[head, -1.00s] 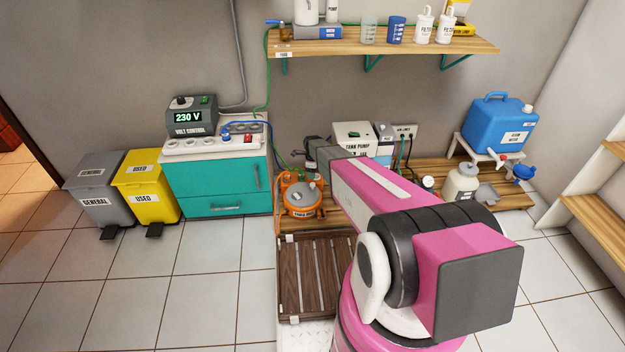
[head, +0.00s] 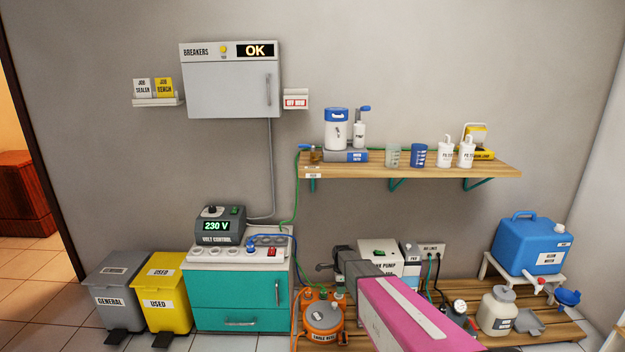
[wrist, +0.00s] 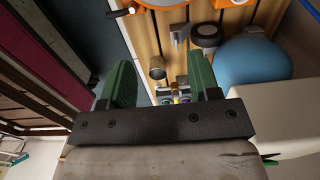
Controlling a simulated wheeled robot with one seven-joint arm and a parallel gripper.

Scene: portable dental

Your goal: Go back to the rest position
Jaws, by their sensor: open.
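My gripper (wrist: 161,82) shows in the wrist view with its two green fingers spread apart and nothing held between them. Beyond the fingers lie a wooden slatted surface and a small metallic cylinder (wrist: 157,68), apart from the fingers as far as I can tell. In the head view my pink arm reaches from the bottom edge toward the low wooden platform (head: 565,331). The arm's grey end part lies in front of the white tank pump (head: 380,250). The fingers cannot be made out in the head view.
A teal cabinet (head: 238,290) carries the volt control box (head: 219,226), which reads 230 V. A wall shelf (head: 400,170) hangs above. A blue canister (head: 530,245) stands at right. A breaker box (head: 232,85) shows OK.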

